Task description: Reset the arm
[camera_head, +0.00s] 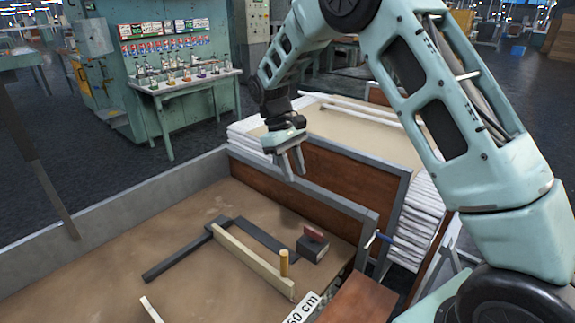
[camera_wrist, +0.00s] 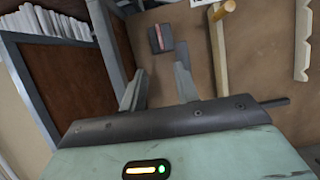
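My arm (camera_head: 410,80) is teal and bends over from the right side of the head view. My gripper (camera_head: 291,163) hangs above the back edge of the workbench, near the wooden back panel. In the wrist view, the two grey fingers of my gripper (camera_wrist: 158,88) stand apart with nothing between them. The fingers touch nothing that I can see.
On the brown bench (camera_head: 100,265) lie a dark angled bar (camera_head: 180,250), a pale wooden strip (camera_head: 250,262) with a yellow peg (camera_head: 284,263), and a black block (camera_head: 312,248) with a red top. A framed wooden panel (camera_head: 330,182) borders the back. A "60 cm" label (camera_head: 302,308) is in front.

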